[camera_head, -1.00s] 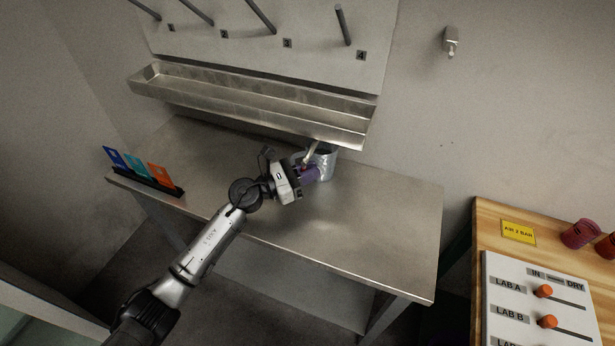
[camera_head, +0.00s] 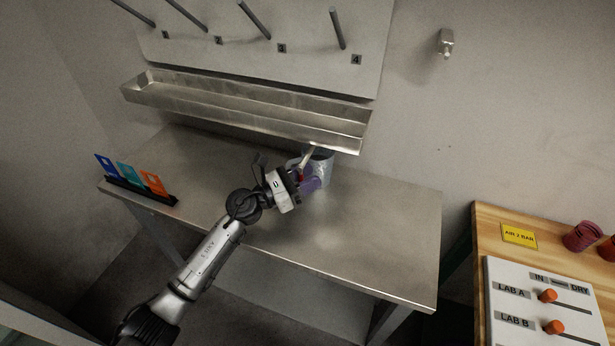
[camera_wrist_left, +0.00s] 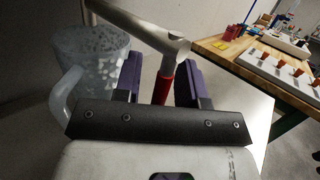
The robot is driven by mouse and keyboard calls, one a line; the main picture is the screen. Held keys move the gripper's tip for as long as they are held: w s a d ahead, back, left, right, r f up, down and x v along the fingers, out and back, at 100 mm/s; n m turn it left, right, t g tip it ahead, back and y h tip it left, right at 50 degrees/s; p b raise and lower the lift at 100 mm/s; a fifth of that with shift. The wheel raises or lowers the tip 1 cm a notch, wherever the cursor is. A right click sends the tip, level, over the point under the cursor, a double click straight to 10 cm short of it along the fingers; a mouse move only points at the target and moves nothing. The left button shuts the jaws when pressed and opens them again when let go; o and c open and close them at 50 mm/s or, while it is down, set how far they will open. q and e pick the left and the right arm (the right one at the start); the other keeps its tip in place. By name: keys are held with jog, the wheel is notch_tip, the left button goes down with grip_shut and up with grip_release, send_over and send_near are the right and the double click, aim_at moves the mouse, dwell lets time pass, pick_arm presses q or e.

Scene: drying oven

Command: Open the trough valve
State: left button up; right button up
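The trough valve's red lever handle (camera_wrist_left: 164,84) hangs from a metal drain pipe (camera_wrist_left: 150,35) in the left wrist view. In the head view a little red (camera_head: 300,174) shows beside my gripper, under the right end of the steel trough (camera_head: 240,114). My left gripper (camera_wrist_left: 162,82) has its two purple fingers on either side of the handle. A gap shows between the left finger and the handle; the right finger looks close to it, and contact is unclear. In the head view the left gripper (camera_head: 306,183) is above the bench. My right gripper is not in view.
A translucent jug (camera_wrist_left: 88,65) with a handle stands beside the pipe, close to the gripper; it shows in the head view (camera_head: 325,170) too. The steel bench (camera_head: 385,215) is clear to the right. A card rack (camera_head: 140,190) stands at its left end. A wooden table (camera_head: 480,232) is farther right.

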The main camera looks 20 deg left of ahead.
pick_arm(q)
jog(key=v, duration=1.3)
jog(key=shift+s+a, duration=0.25)
jog(key=shift+a, duration=0.1)
jog(key=shift+f, duration=0.1)
